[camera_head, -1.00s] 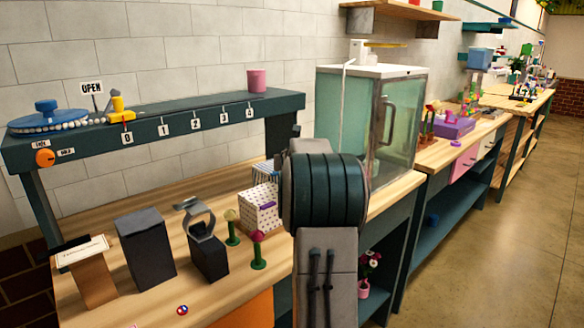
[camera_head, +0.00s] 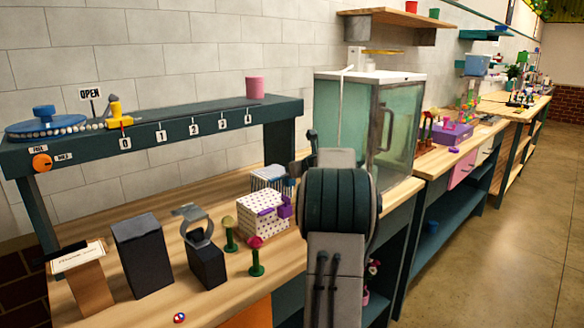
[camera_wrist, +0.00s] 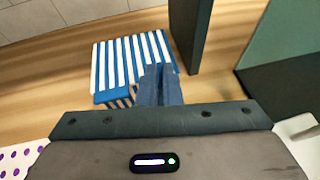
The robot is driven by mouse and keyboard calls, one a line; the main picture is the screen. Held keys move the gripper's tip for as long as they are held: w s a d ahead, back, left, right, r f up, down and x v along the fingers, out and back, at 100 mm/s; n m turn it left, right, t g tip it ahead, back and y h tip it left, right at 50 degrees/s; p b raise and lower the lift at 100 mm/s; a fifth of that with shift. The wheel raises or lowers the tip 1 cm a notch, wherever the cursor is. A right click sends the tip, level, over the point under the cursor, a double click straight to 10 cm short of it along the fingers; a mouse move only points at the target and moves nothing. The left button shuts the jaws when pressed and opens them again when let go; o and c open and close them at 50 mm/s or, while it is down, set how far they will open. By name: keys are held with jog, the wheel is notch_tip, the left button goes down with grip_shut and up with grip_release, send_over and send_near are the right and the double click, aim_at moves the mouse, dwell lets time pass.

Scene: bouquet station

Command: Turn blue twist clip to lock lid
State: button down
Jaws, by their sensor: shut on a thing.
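A blue-and-white striped box (camera_wrist: 118,62) lies on the wooden counter in the wrist view, its striped lid on top. It also shows in the head view (camera_head: 268,177), behind the polka-dot box. My gripper (camera_wrist: 160,74) is at the right front edge of the striped box, its fingers close together. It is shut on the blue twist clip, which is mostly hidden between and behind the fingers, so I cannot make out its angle. In the head view my arm covers most of the gripper.
The white polka-dot box (camera_head: 261,222) with a purple clip (camera_head: 285,207) stands in front of the striped box. A glass cabinet (camera_head: 355,130) stands to the right. Two flower stems, a dark block (camera_head: 143,255) and a ring stand (camera_head: 206,262) occupy the left counter.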

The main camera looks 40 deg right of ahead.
jog(key=shift+d+n+y+p, duration=0.15)
jog(key=shift+n+y+p, duration=0.65)
jog(key=shift+y, duration=0.4)
jog(key=c, duration=1.6)
grip_release()
jog(key=shift+s, duration=0.1)
jog(key=a+v, duration=0.1)
jog(key=v, duration=1.2)
jog(key=shift+s+d, duration=0.3)
jog(key=shift+d, duration=0.2)
jog(key=shift+r, duration=0.15)
